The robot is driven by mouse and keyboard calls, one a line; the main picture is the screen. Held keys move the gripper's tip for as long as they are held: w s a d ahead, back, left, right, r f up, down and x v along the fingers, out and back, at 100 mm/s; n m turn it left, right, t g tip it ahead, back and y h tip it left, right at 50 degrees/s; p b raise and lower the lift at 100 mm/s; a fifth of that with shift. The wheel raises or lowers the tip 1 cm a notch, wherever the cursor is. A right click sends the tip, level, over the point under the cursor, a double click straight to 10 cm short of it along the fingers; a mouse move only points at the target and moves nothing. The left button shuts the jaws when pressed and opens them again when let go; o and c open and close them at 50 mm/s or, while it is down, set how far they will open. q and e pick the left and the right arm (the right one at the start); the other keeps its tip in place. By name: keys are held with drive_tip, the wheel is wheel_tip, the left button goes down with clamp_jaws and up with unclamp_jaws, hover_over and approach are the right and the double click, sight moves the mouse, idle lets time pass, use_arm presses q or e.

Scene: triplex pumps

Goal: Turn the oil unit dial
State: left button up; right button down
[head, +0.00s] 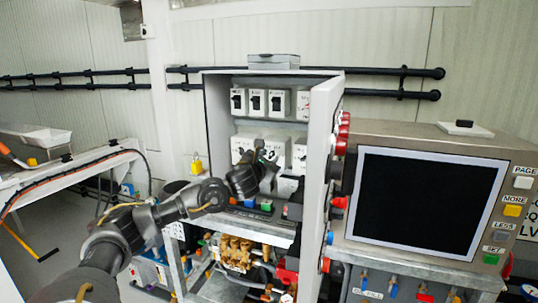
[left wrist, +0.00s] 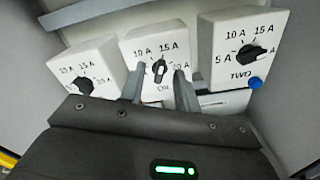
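The oil unit is a white box (left wrist: 150,45) with a black dial (left wrist: 159,71) and the marks 10 A, 15 A and 20 A; its lower label reads "Oil". The dial's pointer stands close to upright. In the left wrist view my left gripper (left wrist: 158,75) is open, one grey finger on each side of the dial, with gaps visible between. I cannot tell how far the fingertips are from the box face. In the head view my left gripper (head: 268,166) reaches into the open cabinet and hides part of the lower row of boxes. My right gripper is not in view.
The cabinet door (head: 318,165) stands open just right of my gripper. Breakers (head: 257,102) sit above, pump parts (head: 235,250) below. A screen panel (head: 430,203) is at right.

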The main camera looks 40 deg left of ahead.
use_arm(q)
drive_tip(key=shift+w+a, duration=0.1)
drive_tip(key=shift+w, duration=0.2)
clamp_jaws()
